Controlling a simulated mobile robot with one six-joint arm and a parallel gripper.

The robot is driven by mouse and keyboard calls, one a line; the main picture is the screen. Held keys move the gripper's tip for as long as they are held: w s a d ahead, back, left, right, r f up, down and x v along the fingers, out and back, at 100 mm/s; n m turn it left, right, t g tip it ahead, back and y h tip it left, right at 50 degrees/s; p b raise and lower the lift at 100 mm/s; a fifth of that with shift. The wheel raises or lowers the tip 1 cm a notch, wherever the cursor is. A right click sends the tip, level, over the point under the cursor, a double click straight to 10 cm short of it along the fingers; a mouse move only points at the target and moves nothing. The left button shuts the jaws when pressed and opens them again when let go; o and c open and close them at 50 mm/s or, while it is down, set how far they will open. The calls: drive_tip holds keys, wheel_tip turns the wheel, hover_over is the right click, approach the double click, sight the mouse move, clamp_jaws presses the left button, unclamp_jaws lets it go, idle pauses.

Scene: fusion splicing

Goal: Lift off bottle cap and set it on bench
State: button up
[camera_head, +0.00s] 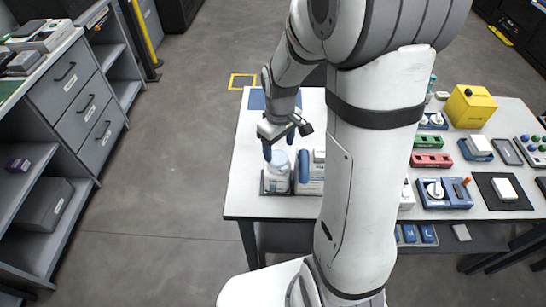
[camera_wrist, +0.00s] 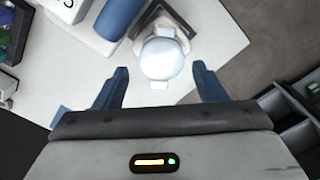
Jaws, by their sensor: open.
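The bottle (camera_head: 276,180) is a pale, whitish container with a label, standing in a dark square holder near the left end of the white bench (camera_head: 246,200). Its round, pale cap (camera_head: 281,160) is on top. In the wrist view the cap (camera_wrist: 162,58) shows from above as a bright white disc. My gripper (camera_head: 285,158) has blue fingers and is open, close above the bottle, with fingers either side of the cap in the head view. In the wrist view my gripper (camera_wrist: 158,82) has its fingertips apart, with the cap between and slightly ahead of them. I see no clear contact.
A yellow box (camera_head: 470,106), a black mat (camera_head: 519,202) and several small devices occupy the right of the bench. Bare bench top lies left of the bottle.

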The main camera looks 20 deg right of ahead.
sight(278, 157)
wheel_tip(278, 157, down, 6)
drive_tip(key=shift+a+r+p, duration=0.1)
drive_tip(key=shift+p, duration=0.3)
drive_tip(key=c, duration=0.7)
wheel_tip(278, 157, up, 10)
idle(0.4)
